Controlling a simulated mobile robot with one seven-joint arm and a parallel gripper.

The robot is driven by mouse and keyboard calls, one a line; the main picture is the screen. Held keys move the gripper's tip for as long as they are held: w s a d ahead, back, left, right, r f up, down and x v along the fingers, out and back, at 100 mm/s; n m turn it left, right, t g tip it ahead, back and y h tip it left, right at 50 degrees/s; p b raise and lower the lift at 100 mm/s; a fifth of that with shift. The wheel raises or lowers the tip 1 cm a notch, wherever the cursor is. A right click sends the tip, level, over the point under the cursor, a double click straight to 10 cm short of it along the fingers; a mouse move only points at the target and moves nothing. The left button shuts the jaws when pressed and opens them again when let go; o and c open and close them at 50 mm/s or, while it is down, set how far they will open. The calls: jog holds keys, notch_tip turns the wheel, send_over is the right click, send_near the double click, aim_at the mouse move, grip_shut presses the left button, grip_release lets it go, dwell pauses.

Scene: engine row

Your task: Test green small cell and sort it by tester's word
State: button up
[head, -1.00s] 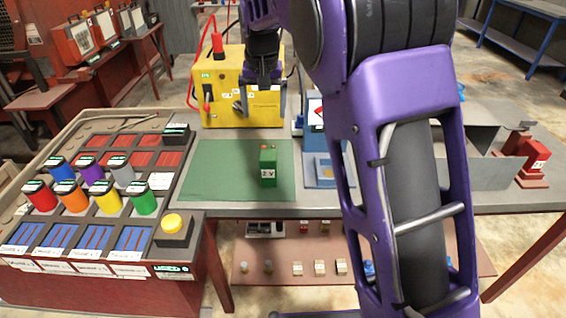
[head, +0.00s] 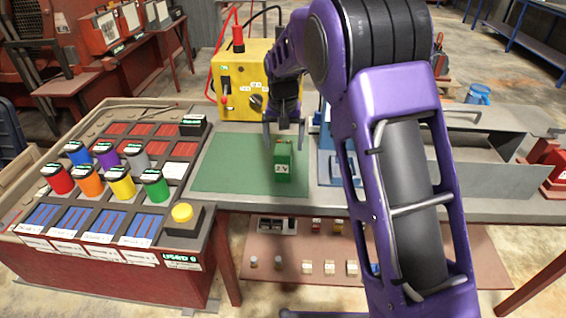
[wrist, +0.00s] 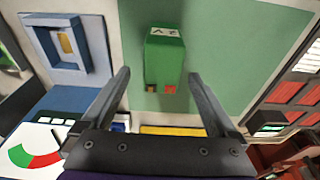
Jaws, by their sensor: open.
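The green small cell (head: 283,164), marked "2 V", stands upright on the green mat (head: 225,170). It also shows in the wrist view (wrist: 165,55), with its two terminals facing my gripper. My gripper (head: 284,138) is open above and just behind the cell in the head view. In the wrist view its fingers (wrist: 160,90) are spread, with the cell between and beyond their tips, held by neither. The tester with a red-green dial (wrist: 45,140) shows at lower left in the wrist view; in the head view my arm hides much of it.
A yellow box (head: 240,85) with a red lead stands behind the mat. At left is a rack (head: 100,200) of coloured cylinders and red and blue slots, with a yellow button (head: 182,213). A grey metal trough (head: 470,145) stands at right.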

notch_tip(320, 180, down, 5)
jog(key=shift+w+a+f, duration=0.1)
jog(key=shift+f, duration=0.1)
grip_shut()
dwell(0.6)
jog(key=shift+r, duration=0.15)
